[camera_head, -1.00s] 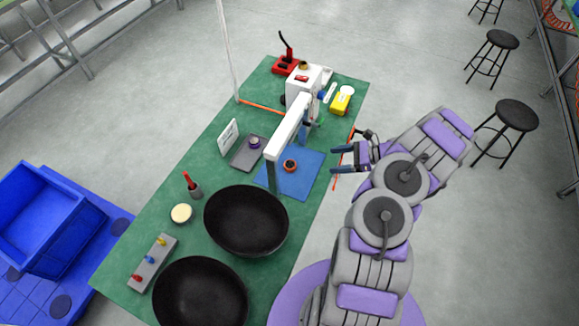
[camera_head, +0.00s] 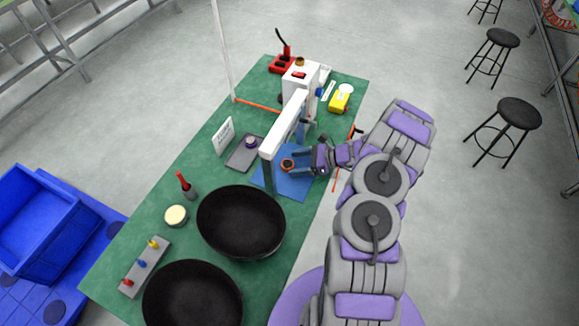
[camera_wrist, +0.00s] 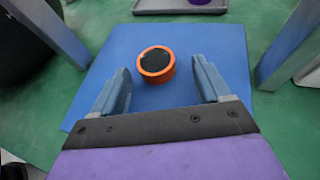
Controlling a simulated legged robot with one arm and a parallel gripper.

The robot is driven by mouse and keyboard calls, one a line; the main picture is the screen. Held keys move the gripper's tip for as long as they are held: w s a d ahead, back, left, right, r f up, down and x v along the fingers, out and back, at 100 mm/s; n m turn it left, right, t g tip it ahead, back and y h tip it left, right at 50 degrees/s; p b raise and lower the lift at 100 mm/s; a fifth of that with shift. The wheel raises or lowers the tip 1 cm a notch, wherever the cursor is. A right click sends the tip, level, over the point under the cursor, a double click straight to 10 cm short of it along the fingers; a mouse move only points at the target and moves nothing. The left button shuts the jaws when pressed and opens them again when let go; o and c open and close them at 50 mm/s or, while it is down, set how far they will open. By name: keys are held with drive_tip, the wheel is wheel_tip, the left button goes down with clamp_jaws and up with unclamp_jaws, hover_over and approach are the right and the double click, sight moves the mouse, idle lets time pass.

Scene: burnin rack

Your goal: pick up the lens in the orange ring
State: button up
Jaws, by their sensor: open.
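The lens (camera_wrist: 156,59) is a dark disc inside an orange ring (camera_wrist: 157,73). The ring lies on a blue mat (camera_wrist: 205,40) on the green table. In the head view the orange ring (camera_head: 287,164) sits on the blue mat (camera_head: 291,187), partly close to my fingers. My gripper (camera_wrist: 162,88) is open, with one finger left and one right of the ring in the wrist picture. The ring is just beyond the fingertips, apart from both. In the head view my gripper (camera_head: 297,166) reaches in from the right, low over the mat.
A white overhead beam (camera_head: 285,130) on posts stands over the mat, close around my gripper. A grey tray (camera_head: 245,153) with a purple-ringed part lies beyond the mat. Two black bowls (camera_head: 241,222) stand toward the front. A yellow item (camera_head: 339,103) sits at the back right.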

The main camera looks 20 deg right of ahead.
drive_tip(key=shift+w+a+f, duration=0.1)
drive_tip(key=shift+w+a, duration=0.1)
drive_tip(key=shift+a, duration=0.9)
drive_tip(key=shift+d, duration=0.5)
drive_tip(key=c, duration=0.5)
drive_tip(key=shift+a, duration=0.3)
drive_tip(key=c, duration=0.7)
drive_tip(key=shift+d+r, duration=0.15)
drive_tip(key=shift+r, duration=0.25)
drive_tip(key=r, duration=0.1)
drive_tip(key=s+r+p, duration=0.1)
drive_tip(key=r, duration=0.1)
drive_tip(key=shift+d, duration=0.1)
drive_tip(key=s+p, duration=0.1)
drive_tip(key=s, duration=0.3)
drive_tip(key=s+d+p, duration=0.1)
drive_tip(key=s, duration=0.3)
drive_tip(key=s+r+p, duration=0.1)
drive_tip(key=s, duration=0.3)
drive_tip(key=shift+s+d, duration=0.15)
drive_tip(key=shift+s, duration=0.25)
drive_tip(key=shift+s+d, duration=0.15)
drive_tip(key=shift+s, duration=0.9)
